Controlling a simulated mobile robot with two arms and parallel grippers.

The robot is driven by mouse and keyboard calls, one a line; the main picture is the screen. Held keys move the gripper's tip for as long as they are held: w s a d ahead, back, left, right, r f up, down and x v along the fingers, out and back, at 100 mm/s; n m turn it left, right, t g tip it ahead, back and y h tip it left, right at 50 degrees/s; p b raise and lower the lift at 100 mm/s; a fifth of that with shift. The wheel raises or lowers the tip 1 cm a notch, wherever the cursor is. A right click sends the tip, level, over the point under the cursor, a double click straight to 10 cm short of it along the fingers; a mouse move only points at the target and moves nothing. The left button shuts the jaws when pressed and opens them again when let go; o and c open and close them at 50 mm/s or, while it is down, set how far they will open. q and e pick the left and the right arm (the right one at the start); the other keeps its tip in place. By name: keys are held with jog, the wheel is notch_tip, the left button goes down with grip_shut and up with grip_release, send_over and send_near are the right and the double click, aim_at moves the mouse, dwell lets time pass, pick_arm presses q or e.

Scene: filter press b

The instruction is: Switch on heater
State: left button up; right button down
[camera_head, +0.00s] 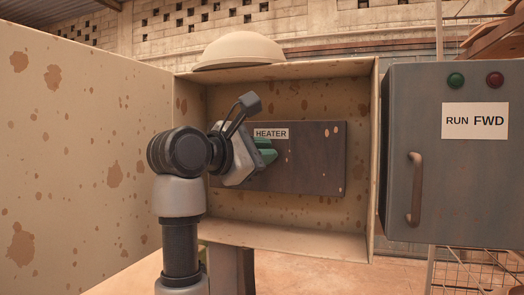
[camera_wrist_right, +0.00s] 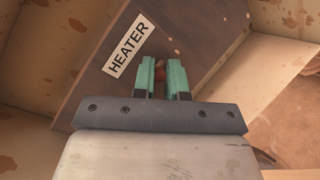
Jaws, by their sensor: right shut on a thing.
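An open box (camera_head: 280,240) with rust-spotted cream walls holds a dark panel (camera_head: 318,165). The panel carries a white HEATER label (camera_head: 271,133), which also shows in the right wrist view (camera_wrist_right: 127,45). My right gripper (camera_head: 265,153) is at the panel just below the label. In the right wrist view its two green fingers (camera_wrist_right: 161,78) are shut on a small reddish thing (camera_wrist_right: 160,70) between them, probably the heater switch. Most of that thing is hidden by the fingers, so its position cannot be told. My left gripper is not in view.
The box's open door (camera_head: 75,150) fills the left side. A grey cabinet (camera_head: 455,190) marked RUN FWD, with a handle (camera_head: 414,190), a green button (camera_head: 455,81) and a red button (camera_head: 495,80), stands at the right. A cream dome (camera_head: 240,48) shows above the box.

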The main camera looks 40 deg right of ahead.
jog(key=shift+r+n+y+p, duration=0.3)
jog(key=shift+y+p, duration=0.3)
jog(key=shift+y, duration=0.1)
jog(key=shift+d, duration=0.1)
jog(key=c, duration=1.2)
grip_release()
jog(key=shift+o, duration=0.2)
jog(key=a+r+b, duration=0.1)
jog(key=a, duration=0.9)
jog(key=shift+a+r, duration=0.3)
jog(key=shift+a, duration=0.1)
